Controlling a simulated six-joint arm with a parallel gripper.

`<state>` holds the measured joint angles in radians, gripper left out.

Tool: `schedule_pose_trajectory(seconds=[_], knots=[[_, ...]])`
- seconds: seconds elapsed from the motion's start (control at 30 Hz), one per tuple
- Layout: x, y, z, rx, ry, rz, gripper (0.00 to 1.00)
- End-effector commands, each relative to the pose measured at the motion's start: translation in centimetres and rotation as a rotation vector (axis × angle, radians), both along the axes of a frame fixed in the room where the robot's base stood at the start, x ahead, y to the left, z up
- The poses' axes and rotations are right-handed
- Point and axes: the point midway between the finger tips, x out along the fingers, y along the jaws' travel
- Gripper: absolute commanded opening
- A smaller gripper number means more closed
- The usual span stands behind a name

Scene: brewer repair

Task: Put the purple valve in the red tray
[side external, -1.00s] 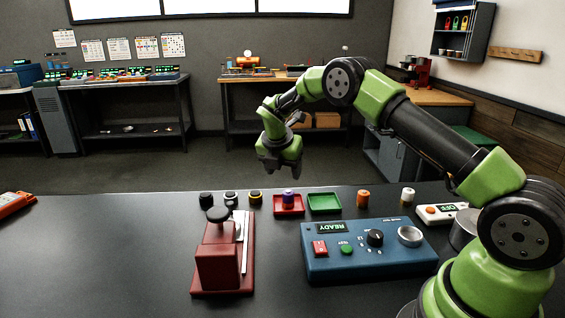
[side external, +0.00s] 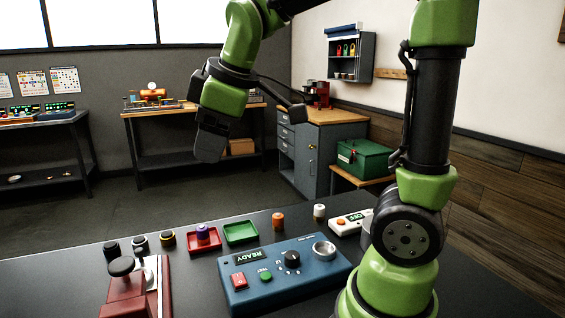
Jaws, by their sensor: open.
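The purple valve (side external: 203,233) stands upright in the red tray (side external: 191,248), on the dark table. It has a light top. My gripper (side external: 209,158) is high above the table, over the far side as seen in the picture, well clear of the valve and tray. It holds nothing that I can see. Its fingers are seen nearly edge-on, so the gap between them is hard to make out.
A green tray (side external: 241,233) sits empty right of the red tray. Dark valves (side external: 139,243) stand to the left, with an orange valve (side external: 278,220) and a white valve (side external: 319,211) to the right. A blue control box (side external: 285,275) and a dark red press (side external: 130,290) are nearer.

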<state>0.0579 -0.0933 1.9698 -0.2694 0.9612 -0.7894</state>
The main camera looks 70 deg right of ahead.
Motion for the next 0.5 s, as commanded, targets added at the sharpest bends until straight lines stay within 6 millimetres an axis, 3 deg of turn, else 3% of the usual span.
schedule_pose_trajectory(seconds=[0.03, 0.2, 0.33, 0.5], knots=[[-2.3, 0.8, 0.6, 0.079, -0.038, -0.094, 0.60], [-8.4, 3.0, 0.5, 0.365, -0.106, -0.413, 0.60], [-11.3, 4.0, -0.3, 0.524, -0.122, -0.577, 0.60], [-12.8, 4.5, -1.0, 0.616, -0.122, -0.671, 0.60]])
